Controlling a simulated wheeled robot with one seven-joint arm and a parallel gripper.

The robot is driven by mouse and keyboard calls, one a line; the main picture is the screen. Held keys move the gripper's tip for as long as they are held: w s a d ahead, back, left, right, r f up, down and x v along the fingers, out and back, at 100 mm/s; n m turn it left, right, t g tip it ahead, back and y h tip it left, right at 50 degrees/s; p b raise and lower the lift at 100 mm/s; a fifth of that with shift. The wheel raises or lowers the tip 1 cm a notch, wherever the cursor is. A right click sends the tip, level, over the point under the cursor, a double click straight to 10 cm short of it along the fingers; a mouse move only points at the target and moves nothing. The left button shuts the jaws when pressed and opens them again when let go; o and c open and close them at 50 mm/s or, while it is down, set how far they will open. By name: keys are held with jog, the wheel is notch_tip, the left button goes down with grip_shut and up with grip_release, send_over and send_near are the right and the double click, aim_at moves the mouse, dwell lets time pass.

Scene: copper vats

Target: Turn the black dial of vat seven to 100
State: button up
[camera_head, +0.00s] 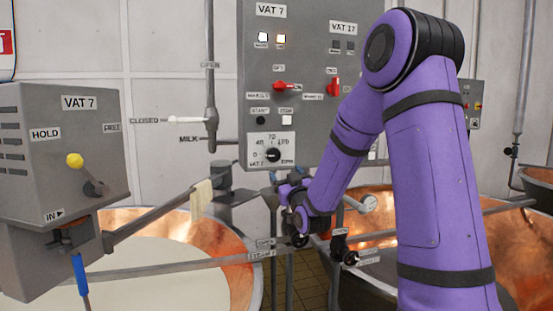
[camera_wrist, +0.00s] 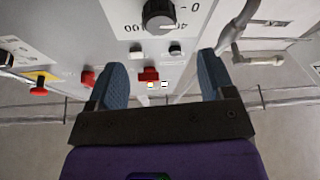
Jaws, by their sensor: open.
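The black dial of vat seven (camera_head: 272,155) sits on a white scale plate at the bottom left of the grey VAT 7 / VAT 17 panel. Its scale runs from 0 through 40 and 70 to 100; I cannot read its setting surely. In the wrist view the dial (camera_wrist: 159,15) appears upside down at the top edge, partly cut off. My gripper (camera_wrist: 163,68) is open and empty, its two blue-grey fingers spread wide. The dial lies beyond the fingertips, apart from them. In the head view my gripper (camera_head: 278,187) is below the dial, partly hidden by my wrist.
Above the dial are a black button (camera_head: 260,120), a white button (camera_head: 286,120) and a red switch (camera_head: 280,86). A lever (camera_head: 187,119) on a pipe stands left of the panel. A grey VAT 7 box (camera_head: 60,150) and copper vat (camera_head: 225,240) are at left.

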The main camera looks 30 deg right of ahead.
aim_at(275, 157)
jog(key=x, duration=1)
jog(key=shift+w+d+r, duration=0.2)
jog(key=shift+w, duration=0.15)
jog(key=shift+c, duration=0.2)
jog(key=c, duration=0.9)
